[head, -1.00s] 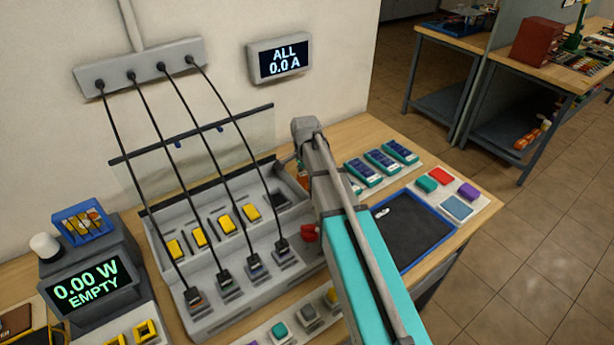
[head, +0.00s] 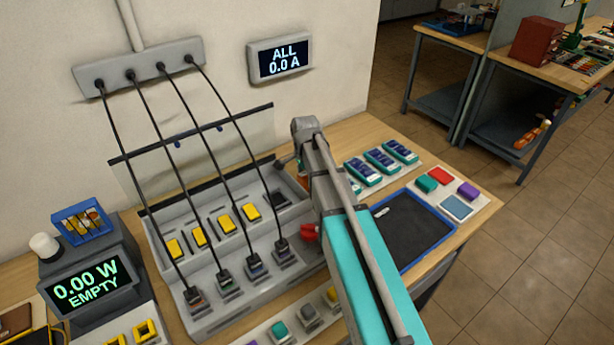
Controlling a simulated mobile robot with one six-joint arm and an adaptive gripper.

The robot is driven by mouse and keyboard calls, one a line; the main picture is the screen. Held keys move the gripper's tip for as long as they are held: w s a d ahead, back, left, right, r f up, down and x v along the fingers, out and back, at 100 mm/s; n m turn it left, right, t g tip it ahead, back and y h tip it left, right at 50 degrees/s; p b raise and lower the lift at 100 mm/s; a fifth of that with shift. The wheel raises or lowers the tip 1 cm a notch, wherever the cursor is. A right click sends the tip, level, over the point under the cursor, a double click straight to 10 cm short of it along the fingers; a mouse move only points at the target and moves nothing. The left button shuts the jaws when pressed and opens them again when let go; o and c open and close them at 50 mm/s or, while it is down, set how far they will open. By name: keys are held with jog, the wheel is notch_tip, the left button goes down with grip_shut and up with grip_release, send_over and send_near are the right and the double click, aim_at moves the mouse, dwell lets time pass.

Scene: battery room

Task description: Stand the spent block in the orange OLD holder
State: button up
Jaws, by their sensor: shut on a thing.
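My arm reaches in from the bottom right and bends at a grey joint above the bench. My gripper is hidden behind the arm, so neither its jaws nor anything in them shows. A small orange part (head: 303,183) peeks out just left of the arm, at the back right of the grey rack. It may be the orange OLD holder, but no label is readable and most of it is covered. I cannot pick out the spent block. Several teal and dark blue blocks (head: 363,173) lie on a pale tray right of the arm.
The grey rack (head: 208,322) has yellow parts and several black cables up to a wall box (head: 140,66). A raised clear panel (head: 195,150) stands behind it. A red knob (head: 309,233) is beside the arm. A blue-rimmed dark mat (head: 425,228) lies right. A display (head: 88,284) reads EMPTY.

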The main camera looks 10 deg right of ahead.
aim_at(306, 176)
jog(key=shift+f+b, duration=0.6)
jog(key=shift+f, duration=0.05)
dwell(0.3)
jog(key=o, duration=1)
jog(key=shift+r, duration=0.1)
jog(key=shift+s+r+p, duration=0.1)
jog(key=shift+r+p, duration=1.05)
jog(key=shift+p, duration=0.05)
jog(key=shift+r+p, duration=4.3)
jog(key=shift+p, duration=0.05)
jog(key=shift+s+d+n, duration=0.1)
jog(key=shift+s+n, duration=2.15)
jog(key=shift+s, duration=0.95)
jog(key=shift+s+d+n, duration=0.1)
jog(key=shift+s+n, duration=2.2)
jog(key=shift+s, duration=0.85)
jog(key=shift+s+d+n, duration=0.1)
jog(key=shift+s+n, duration=2.15)
jog(key=shift+s, duration=0.95)
